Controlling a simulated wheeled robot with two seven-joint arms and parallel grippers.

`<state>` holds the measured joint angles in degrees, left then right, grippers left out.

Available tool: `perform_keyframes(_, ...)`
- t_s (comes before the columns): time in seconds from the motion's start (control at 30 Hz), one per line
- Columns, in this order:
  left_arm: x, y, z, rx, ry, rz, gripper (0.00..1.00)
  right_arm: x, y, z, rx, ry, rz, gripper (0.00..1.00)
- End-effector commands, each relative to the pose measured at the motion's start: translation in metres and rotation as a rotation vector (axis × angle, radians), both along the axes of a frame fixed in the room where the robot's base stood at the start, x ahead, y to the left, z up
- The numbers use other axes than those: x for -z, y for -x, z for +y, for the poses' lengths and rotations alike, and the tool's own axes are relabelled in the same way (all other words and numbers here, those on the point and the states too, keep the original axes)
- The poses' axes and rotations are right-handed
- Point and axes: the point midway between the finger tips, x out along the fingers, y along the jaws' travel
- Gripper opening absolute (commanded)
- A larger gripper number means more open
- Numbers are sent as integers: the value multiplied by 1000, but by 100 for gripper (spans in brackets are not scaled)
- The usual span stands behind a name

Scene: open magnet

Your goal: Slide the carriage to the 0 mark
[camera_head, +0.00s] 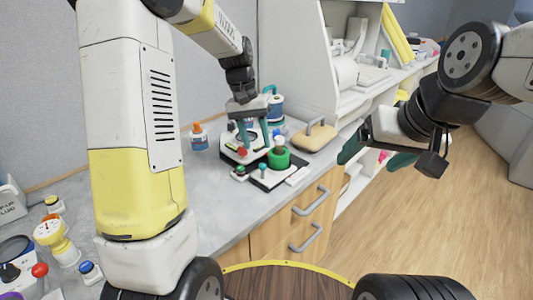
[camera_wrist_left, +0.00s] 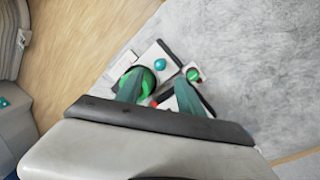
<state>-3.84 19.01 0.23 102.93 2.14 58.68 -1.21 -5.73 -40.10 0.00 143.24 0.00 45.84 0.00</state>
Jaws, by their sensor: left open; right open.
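My left gripper (camera_head: 252,133) is open above the bench, its teal fingers pointing down over a white device with a red knob (camera_head: 242,152). A green round part (camera_head: 279,157) on a dark-and-white base stands just beside it. In the left wrist view, the open left gripper (camera_wrist_left: 160,92) has the green round part (camera_wrist_left: 139,83) by one finger and a teal knob (camera_wrist_left: 160,64) beyond. I cannot tell which part is the carriage, and no 0 mark is readable. My right gripper (camera_head: 376,156) is open and empty, off the bench to the right.
A tan-handled block (camera_head: 315,138) lies right of the devices; a blue-labelled bottle (camera_head: 198,137) stands left. A blue-and-white canister (camera_head: 274,106) is behind. Drawers with grey handles (camera_head: 310,200) front the grey bench (camera_head: 217,205). Bare bench lies left of the devices.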

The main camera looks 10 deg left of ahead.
Motion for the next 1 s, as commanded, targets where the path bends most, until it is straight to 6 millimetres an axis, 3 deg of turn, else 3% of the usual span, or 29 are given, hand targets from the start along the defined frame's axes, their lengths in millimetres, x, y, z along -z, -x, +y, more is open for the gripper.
perform_keyframes(0.5, 69, 1, -13, 1, 0, 4, 45, 0, 0, 0, 0, 0, 0, 83)
perform_keyframes(0.87, 76, 1, -15, 0, 0, 1, 45, 0, 0, 0, 0, 0, 0, 83)
perform_keyframes(1.0, 76, 1, -15, 0, 0, 1, 22, 0, 0, 0, 0, 0, 0, 83)
